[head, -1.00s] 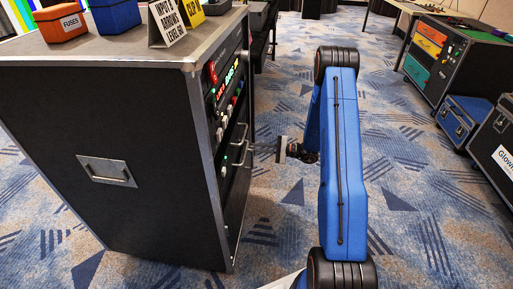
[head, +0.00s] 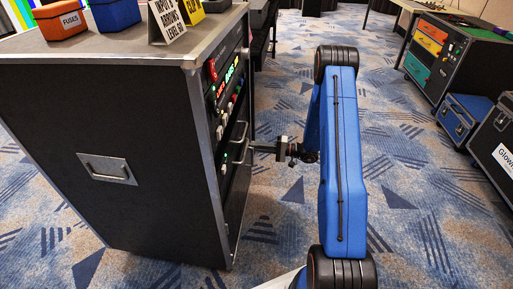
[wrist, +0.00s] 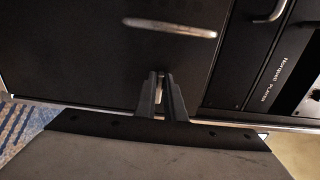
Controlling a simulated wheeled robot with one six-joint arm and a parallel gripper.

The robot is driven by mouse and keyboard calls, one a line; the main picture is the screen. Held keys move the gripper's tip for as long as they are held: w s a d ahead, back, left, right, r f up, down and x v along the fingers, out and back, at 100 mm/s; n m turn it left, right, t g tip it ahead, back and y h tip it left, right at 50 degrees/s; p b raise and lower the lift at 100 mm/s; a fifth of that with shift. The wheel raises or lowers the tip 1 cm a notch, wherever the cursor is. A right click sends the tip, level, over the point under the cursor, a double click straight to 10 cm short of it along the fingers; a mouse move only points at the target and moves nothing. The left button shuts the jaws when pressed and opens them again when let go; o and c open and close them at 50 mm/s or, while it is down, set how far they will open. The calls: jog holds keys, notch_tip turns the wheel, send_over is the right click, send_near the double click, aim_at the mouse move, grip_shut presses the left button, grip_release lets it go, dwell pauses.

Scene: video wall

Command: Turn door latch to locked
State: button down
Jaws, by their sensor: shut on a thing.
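My gripper (head: 256,148) reaches left to the front face of the black rack case (head: 225,190). In the wrist view, my gripper (wrist: 161,80) has its two dark fingers close together on a small pale piece, the door latch (wrist: 160,92), in front of a dark door panel (wrist: 85,70). Most of the latch is hidden between the fingers, so I cannot tell its angle. In the head view the latch is too small to make out.
A bar handle (wrist: 170,27) crosses the panel just beyond my fingers. Another handle (wrist: 270,12) and a labelled unit (wrist: 275,75) sit to its right. Open carpet (head: 290,215) lies right of the rack. A blue case (head: 460,118) stands farther right.

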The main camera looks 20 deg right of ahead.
dwell(0.5)
jog(key=c, duration=1.8)
grip_release()
jog(key=shift+c, duration=0.2)
jog(key=v, duration=1.7)
jog(key=shift+s+d, duration=0.15)
jog(key=shift+d, duration=0.05)
